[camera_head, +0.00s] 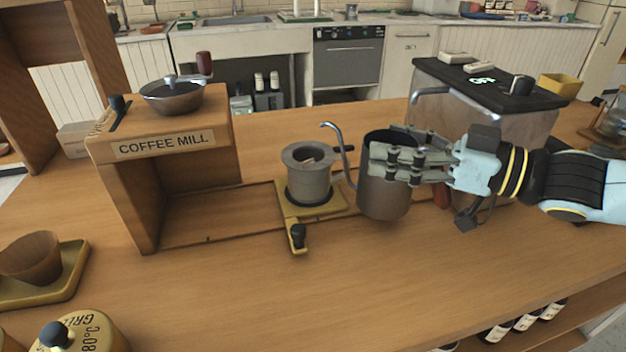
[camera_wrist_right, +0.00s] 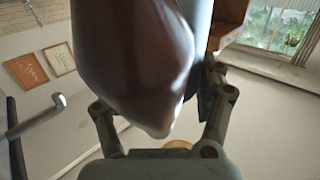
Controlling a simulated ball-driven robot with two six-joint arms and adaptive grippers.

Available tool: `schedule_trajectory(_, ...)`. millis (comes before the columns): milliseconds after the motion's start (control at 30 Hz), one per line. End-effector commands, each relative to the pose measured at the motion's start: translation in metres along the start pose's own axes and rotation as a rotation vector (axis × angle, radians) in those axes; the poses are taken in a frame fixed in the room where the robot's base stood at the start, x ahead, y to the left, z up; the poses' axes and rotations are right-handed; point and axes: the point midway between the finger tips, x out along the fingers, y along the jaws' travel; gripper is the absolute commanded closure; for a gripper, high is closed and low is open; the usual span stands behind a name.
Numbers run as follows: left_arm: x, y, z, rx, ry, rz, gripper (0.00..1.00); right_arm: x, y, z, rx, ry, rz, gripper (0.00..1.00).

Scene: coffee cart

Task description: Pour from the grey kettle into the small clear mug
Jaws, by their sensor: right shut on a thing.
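The grey kettle (camera_head: 385,198) is upright at the centre right of the head view, its thin curved spout pointing left toward a grey cup-shaped vessel (camera_head: 309,182). My right gripper (camera_head: 395,163) is shut on the kettle, its fingers across the near side. In the right wrist view a dark brown glossy part (camera_wrist_right: 130,65), probably the kettle's handle, fills the space between the fingers. I cannot tell whether the kettle's base touches the counter. I cannot make out a small clear mug with certainty. My left gripper is not in view.
The grey vessel stands on a yellow stand (camera_head: 325,207). A wooden coffee mill (camera_head: 165,145) stands at the left. A metal machine with a black top (camera_head: 500,85) is behind my right arm. A brown cup (camera_head: 30,258) sits at the far left. The front middle counter (camera_head: 400,275) is clear.

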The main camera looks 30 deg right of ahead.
Motion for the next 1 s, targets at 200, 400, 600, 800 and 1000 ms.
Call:
schedule_trajectory(200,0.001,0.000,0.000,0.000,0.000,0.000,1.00,0.000,0.000,0.000,-0.002,0.017,-0.002,0.86)
schedule_trajectory(400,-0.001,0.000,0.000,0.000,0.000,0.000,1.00,0.000,-0.001,-0.002,-0.002,0.016,-0.002,0.86)
schedule_trajectory(600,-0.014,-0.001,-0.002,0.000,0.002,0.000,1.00,-0.001,-0.001,-0.016,-0.002,0.016,-0.003,0.86)
schedule_trajectory(800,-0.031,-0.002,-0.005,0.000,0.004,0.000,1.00,-0.001,-0.001,-0.034,-0.002,0.016,-0.003,0.86)
schedule_trajectory(1000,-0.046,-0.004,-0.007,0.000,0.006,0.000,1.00,-0.002,-0.001,-0.050,-0.002,0.016,-0.003,0.86)
